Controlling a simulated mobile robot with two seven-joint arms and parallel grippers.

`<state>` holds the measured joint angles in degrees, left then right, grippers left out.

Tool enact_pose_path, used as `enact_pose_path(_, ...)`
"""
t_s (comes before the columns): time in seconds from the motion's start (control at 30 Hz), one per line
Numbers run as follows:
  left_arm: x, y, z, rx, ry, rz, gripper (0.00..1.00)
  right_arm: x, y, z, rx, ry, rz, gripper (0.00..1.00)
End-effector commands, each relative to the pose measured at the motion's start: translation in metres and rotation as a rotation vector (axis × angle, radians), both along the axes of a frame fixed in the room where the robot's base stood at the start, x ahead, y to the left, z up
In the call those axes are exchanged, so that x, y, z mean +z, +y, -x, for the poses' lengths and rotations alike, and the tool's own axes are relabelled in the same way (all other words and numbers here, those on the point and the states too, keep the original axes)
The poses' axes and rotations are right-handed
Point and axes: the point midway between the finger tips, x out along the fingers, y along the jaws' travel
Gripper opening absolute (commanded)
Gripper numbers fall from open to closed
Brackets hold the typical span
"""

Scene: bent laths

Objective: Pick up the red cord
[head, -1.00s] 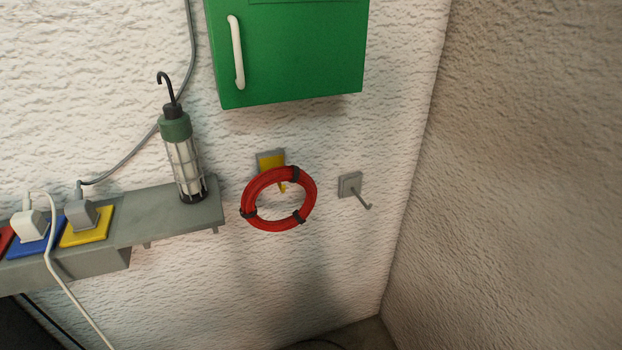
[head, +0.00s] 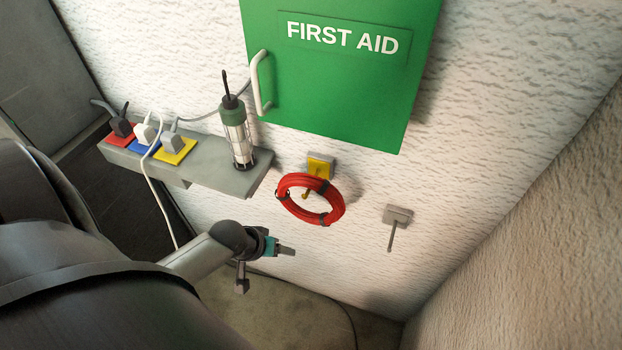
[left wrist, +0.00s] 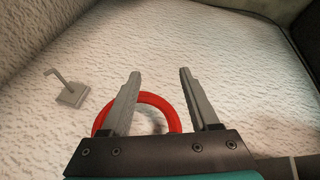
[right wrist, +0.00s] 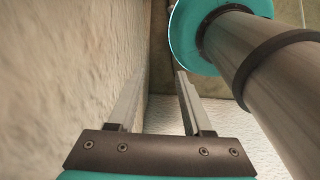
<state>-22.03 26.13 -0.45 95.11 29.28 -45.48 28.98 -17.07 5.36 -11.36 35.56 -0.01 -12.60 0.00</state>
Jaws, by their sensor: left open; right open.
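The red cord (head: 333,208) is a coil with dark ties. In the head view it hangs from a hook on a yellow-faced wall plate (head: 320,168), below the green cabinet. My left gripper (head: 268,266) is open, below and to the left of the coil. In the left wrist view the coil (left wrist: 155,98) shows beyond the open fingers (left wrist: 160,74), partly hidden by one finger and the gripper body. No contact with the cord is visible. My right gripper (right wrist: 158,75) is open and empty in its wrist view, beside a rough wall, and is not in the head view.
A green first aid cabinet (head: 345,85) is above the cord. A grey shelf (head: 210,172) at left holds a lamp (head: 237,140) and plugs on coloured plates. An empty grey hook (head: 395,218) is right of the cord. A side wall (head: 540,220) closes the right.

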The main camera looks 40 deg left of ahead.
Motion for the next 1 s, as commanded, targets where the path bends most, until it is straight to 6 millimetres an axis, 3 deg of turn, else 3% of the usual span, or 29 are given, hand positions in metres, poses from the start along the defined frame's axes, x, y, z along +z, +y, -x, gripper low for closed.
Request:
enact_pose_path(0.03, 0.034, -0.002, -0.007, 0.003, -0.017, 0.019, 0.62, 0.017, 0.001, 0.001, 0.000, 0.001, -0.001, 0.50)
enact_pose_path(0.1, 0.060, -0.006, -0.014, 0.008, -0.031, 0.046, 0.62, 0.026, 0.002, 0.001, -0.001, 0.001, -0.003, 0.50)
enact_pose_path(0.2, 0.086, -0.011, -0.020, 0.010, -0.043, 0.073, 0.62, 0.033, 0.007, 0.001, -0.002, 0.002, -0.009, 0.50)
enact_pose_path(0.3, 0.097, -0.014, -0.024, 0.012, -0.049, 0.087, 0.62, 0.036, 0.013, 0.003, -0.004, 0.004, -0.017, 0.50)
enact_pose_path(0.47, 0.099, -0.019, -0.038, 0.012, -0.052, 0.093, 0.62, 0.036, 0.018, 0.004, -0.004, 0.006, -0.024, 0.50)
enact_pose_path(1.0, 0.099, -0.041, -0.111, 0.011, -0.052, 0.090, 0.62, 0.038, 0.010, 0.004, -0.001, 0.006, -0.013, 0.50)
